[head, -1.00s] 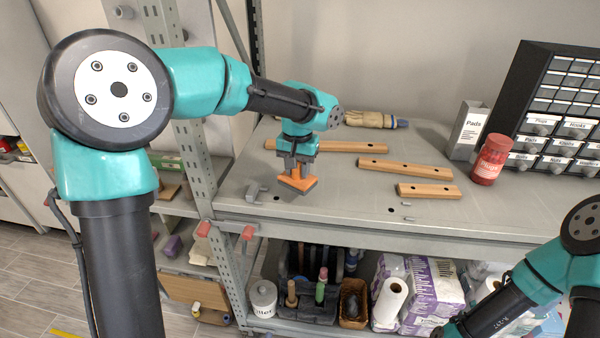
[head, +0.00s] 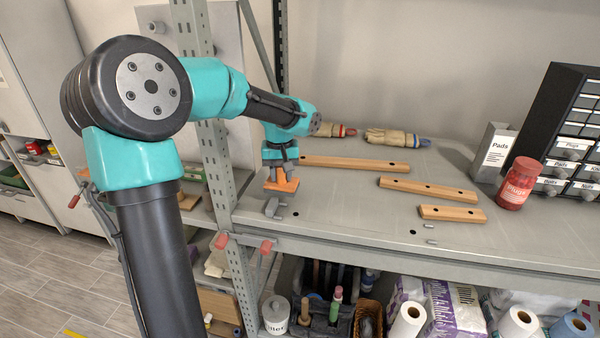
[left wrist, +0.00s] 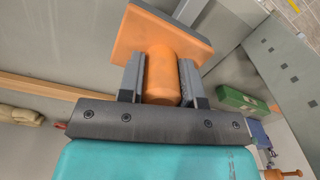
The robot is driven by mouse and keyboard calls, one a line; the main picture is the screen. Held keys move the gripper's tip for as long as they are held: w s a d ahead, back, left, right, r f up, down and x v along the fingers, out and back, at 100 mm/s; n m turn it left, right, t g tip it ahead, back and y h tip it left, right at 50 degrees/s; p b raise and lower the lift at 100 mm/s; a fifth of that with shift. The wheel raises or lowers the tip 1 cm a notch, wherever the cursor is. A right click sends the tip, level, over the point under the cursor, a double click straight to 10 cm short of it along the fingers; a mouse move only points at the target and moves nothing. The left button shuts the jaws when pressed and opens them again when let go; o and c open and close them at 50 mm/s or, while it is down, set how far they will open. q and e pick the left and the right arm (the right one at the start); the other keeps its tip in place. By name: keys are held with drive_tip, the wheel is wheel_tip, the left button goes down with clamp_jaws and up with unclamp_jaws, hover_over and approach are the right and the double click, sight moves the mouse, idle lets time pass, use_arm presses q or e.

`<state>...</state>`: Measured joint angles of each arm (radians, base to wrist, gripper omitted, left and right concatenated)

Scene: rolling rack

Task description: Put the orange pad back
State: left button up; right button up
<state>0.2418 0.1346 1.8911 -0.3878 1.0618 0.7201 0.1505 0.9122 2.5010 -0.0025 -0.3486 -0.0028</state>
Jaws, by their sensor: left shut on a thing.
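The orange pad (head: 284,185) hangs below my left gripper (head: 279,169), over the left end of the grey rack shelf (head: 340,217). In the left wrist view my left gripper (left wrist: 161,82) is shut on the round stem of the orange pad (left wrist: 150,38), and its flat square plate with a grey face points away from the fingers. A grey box labelled "Pads" (head: 493,152) stands upright at the right of the shelf. I cannot tell whether the pad touches anything beneath it. My right gripper is out of view.
Wooden strips (head: 427,189) lie across the shelf. A small grey fixture (head: 273,208) sits close in front of the pad. A red jar (head: 518,184) and a drawer cabinet (head: 570,140) stand right. The perforated upright (head: 211,130) rises left of the gripper. Rolled gloves (head: 392,137) lie behind.

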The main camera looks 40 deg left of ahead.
use_arm(q)
drive_tip(key=shift+s+a, duration=0.1)
drive_tip(key=shift+a, duration=0.15)
drive_tip(key=w+a, duration=0.3)
drive_tip(key=a, duration=0.1)
drive_tip(key=w+a+f, duration=0.1)
drive_tip(key=w+a, duration=0.6)
drive_tip(key=a, duration=0.1)
drive_tip(key=shift+w+f, duration=0.25)
drive_tip(key=shift+w, duration=0.1)
drive_tip(key=shift+f, duration=1.75)
drive_tip(key=shift+d+f, duration=0.1)
drive_tip(key=o, duration=0.9)
